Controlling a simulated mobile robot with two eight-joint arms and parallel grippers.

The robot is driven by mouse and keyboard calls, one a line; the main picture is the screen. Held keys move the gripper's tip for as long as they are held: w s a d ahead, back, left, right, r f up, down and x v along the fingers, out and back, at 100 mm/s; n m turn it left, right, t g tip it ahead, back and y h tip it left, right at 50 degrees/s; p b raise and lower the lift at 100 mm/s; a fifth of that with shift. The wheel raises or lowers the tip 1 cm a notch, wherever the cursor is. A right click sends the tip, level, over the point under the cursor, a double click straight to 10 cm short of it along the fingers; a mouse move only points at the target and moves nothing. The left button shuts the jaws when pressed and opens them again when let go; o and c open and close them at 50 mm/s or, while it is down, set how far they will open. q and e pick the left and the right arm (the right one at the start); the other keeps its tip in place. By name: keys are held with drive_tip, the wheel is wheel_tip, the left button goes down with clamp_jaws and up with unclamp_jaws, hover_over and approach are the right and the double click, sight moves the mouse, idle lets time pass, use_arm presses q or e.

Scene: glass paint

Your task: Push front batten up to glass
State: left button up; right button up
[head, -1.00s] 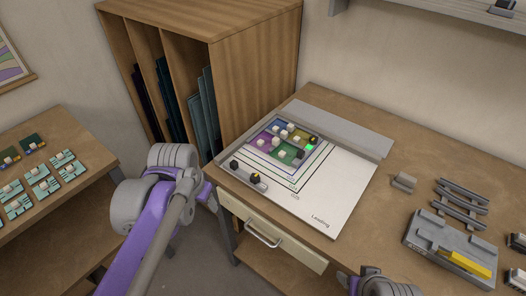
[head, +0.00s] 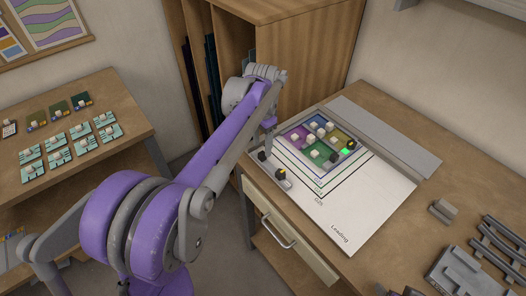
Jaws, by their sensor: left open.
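The front batten (head: 273,167) is a short grey bar with dark knobs. It lies along the near-left edge of the white board (head: 376,196). The glass panel (head: 316,155) has purple, green and yellow pieces with several pale blocks on it and lies in the board's far corner. White board shows between batten and glass, so they look apart. My left gripper (head: 269,140) is open and points down beside the board's left edge, just beyond the batten. Its fingertips are small, and I cannot tell whether they touch anything. My right gripper is not clearly in view.
A grey strip (head: 386,137) borders the board at the back. A small grey block (head: 443,211) and grey racks (head: 503,244) stand to the right. A wooden cabinet (head: 310,55) rises behind the left gripper. A side table (head: 75,150) holds several small tiles.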

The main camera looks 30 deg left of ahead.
sight(262, 153)
use_arm(q)
drive_tip(key=shift+f, duration=1.8)
clamp_jaws()
